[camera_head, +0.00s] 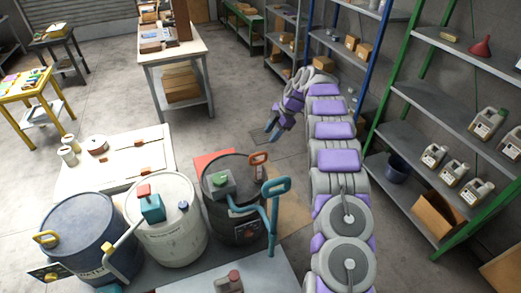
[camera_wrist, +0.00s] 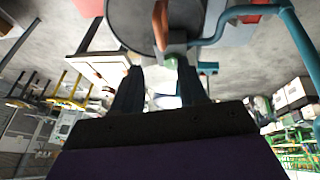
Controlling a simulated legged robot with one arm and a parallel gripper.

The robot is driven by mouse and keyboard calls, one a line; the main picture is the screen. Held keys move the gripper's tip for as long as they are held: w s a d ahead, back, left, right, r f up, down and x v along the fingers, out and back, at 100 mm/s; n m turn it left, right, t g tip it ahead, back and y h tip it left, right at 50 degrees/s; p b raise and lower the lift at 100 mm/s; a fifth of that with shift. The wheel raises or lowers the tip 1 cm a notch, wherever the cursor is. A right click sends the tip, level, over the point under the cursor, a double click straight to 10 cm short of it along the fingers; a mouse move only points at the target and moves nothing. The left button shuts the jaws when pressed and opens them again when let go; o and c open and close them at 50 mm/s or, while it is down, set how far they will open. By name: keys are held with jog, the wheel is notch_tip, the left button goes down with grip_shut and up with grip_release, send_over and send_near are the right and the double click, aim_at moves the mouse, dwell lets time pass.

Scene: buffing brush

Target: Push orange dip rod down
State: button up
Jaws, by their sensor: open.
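The orange dip rod (camera_head: 259,159) stands upright at the back of the dark drum (camera_head: 236,225), with its looped handle above the lid. In the wrist view, which is upside down, the orange handle (camera_wrist: 160,22) shows in front of the dark drum (camera_wrist: 140,25), beyond my fingertips. My gripper (camera_head: 273,131) is in the air behind and slightly right of the rod, apart from it. Its two dark fingers (camera_wrist: 160,85) are spread with nothing solid held between them. The lower part of the rod is hidden.
A teal pump handle (camera_head: 277,186) rises at the right of the dark drum. A white drum (camera_head: 170,230) and a blue drum (camera_head: 85,240) stand to the left. Green-posted shelves (camera_head: 445,115) are on the right.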

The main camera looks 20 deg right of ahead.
aim_at(259, 153)
jog(key=p+x, duration=0.1)
jog(key=x, duration=1)
jog(key=shift+d, duration=0.25)
jog(key=shift+d, duration=0.2)
jog(key=shift+c, duration=1.3)
jog(key=shift+a, duration=0.2)
grip_shut()
